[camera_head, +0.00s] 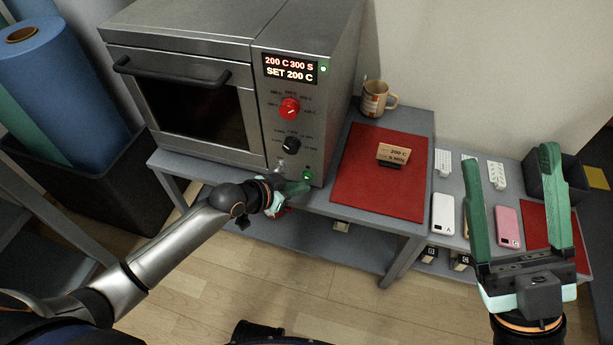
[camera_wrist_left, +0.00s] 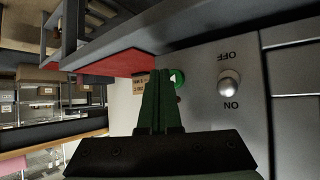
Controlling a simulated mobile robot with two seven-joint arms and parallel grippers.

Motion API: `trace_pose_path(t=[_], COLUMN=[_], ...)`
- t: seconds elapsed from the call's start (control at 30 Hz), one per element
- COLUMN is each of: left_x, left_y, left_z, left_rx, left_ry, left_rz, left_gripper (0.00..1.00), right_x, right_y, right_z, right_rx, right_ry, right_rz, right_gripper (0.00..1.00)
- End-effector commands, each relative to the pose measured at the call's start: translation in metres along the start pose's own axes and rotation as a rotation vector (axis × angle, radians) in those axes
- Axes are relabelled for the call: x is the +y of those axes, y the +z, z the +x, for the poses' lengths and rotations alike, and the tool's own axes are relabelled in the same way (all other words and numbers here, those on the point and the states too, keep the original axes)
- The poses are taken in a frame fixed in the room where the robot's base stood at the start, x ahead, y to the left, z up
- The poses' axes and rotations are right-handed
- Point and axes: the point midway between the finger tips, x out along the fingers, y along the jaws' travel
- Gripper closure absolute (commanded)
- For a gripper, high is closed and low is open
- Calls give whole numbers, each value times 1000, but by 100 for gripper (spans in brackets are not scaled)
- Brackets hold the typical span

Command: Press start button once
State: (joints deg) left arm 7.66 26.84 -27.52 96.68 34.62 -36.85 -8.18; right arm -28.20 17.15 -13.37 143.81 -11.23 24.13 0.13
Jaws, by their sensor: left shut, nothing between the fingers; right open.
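The start button is a green round button (camera_head: 307,175) low on the right of the steel press's front panel. In the left wrist view the green button (camera_wrist_left: 180,77) shows just beyond my fingertips, partly hidden by them. My left gripper (camera_head: 300,187) is shut and empty, its fingers pointing at the panel beside the button. It also shows in the left wrist view (camera_wrist_left: 160,85). I cannot tell whether the fingertips touch the button. My right gripper (camera_head: 510,160) is open and empty, above the low table at the right.
The press (camera_head: 210,60) has a lit display (camera_head: 290,70), a red knob (camera_head: 290,107), a black knob (camera_head: 291,146) and an ON/OFF switch (camera_wrist_left: 229,85). A mug (camera_head: 376,99) stands behind a red mat (camera_head: 375,195) bearing a small sign (camera_head: 393,154). Phones (camera_head: 508,228) lie at the right.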

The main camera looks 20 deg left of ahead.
Motion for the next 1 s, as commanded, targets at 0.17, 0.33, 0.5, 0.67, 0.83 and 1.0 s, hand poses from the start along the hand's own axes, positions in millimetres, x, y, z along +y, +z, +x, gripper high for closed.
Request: trace_pose_path(t=[0.17,0.33,0.5,0.67,0.83,1.0], left_x=[-2,-4,-4,-4,-5,-6], left_y=[-3,-4,-4,-5,-5,-6], left_z=[4,6,6,6,8,9], left_rx=[0,0,0,0,0,0], left_ry=[1,1,1,0,0,0], left_rz=[0,0,0,0,0,0], left_gripper=[100,100,100,100,100,100], right_x=[0,0,0,0,0,0], right_y=[-1,-1,-1,0,0,0], right_z=[1,1,1,1,0,0], right_rx=[0,0,0,-1,-1,-1], right_ry=[0,0,0,0,0,0], right_rz=[1,1,2,2,2,2], right_gripper=[26,26,26,26,26,26])
